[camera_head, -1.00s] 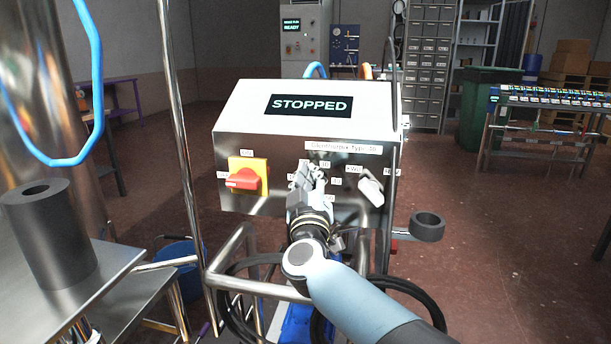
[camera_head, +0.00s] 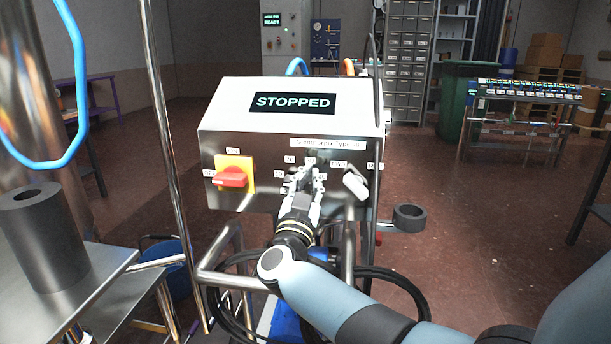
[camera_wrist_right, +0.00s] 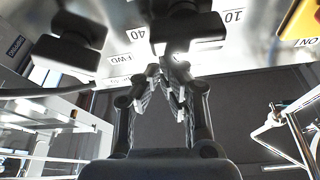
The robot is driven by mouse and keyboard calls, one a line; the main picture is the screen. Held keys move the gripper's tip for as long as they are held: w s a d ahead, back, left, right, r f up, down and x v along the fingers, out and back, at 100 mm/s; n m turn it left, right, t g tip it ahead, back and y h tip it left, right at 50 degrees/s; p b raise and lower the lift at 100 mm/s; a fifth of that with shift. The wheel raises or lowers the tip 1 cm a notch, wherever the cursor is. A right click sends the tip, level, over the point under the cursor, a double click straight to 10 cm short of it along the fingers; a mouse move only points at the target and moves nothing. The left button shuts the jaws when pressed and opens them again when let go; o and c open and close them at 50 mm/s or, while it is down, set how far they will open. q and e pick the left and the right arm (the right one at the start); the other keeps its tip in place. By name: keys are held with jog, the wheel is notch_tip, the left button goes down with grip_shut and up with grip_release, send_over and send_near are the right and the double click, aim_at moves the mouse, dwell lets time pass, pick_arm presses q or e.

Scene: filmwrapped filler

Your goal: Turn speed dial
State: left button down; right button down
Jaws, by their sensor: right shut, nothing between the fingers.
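The control box (camera_head: 225,118) shows STOPPED on its display (camera_head: 293,103). My right gripper (camera_head: 307,182) is at the middle of its front face, in front of the numbered speed dial, and mostly hides it in the head view. In the right wrist view the black speed dial (camera_wrist_right: 186,32) sits between the labels 10 and 40. The right gripper's fingers (camera_wrist_right: 168,80) are shut with nothing between them, close to the dial's projecting grip. I cannot tell whether they touch it. My left gripper is not in view.
A red switch (camera_head: 231,177) on a yellow plate is left of the dial. A white-looking FWD knob (camera_head: 355,185) is to its right and shows dark in the wrist view (camera_wrist_right: 74,45). A metal rail (camera_head: 235,282) and black cables lie below. A grey roll (camera_head: 45,240) stands at left.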

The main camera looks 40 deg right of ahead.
jog(key=m+g, duration=0.1)
jog(key=m, duration=0.1)
jog(key=f+m+g, duration=0.1)
jog(key=m, duration=0.2)
jog(key=f+m+g+h+b, duration=0.1)
jog(key=m, duration=0.1)
jog(key=shift+s+d+m, duration=0.25)
jog(key=shift+s+m, duration=0.05)
jog(key=shift+s, duration=0.05)
jog(key=m+g, duration=0.1)
jog(key=m, duration=0.1)
jog(key=f+m+g, duration=0.1)
jog(key=m, duration=0.2)
jog(key=shift+f+b, duration=0.2)
jog(key=shift+b, duration=0.2)
jog(key=f+m+y, duration=0.1)
jog(key=m, duration=0.2)
jog(key=w+a+f+m+g+y+b, duration=0.1)
jog(key=m, duration=0.2)
jog(key=f+m+g, duration=0.1)
jog(key=m, duration=0.2)
jog(key=shift+w+a+m+y, duration=0.15)
jog(key=shift+w+m+y, duration=0.15)
jog(key=shift+m+y, duration=0.1)
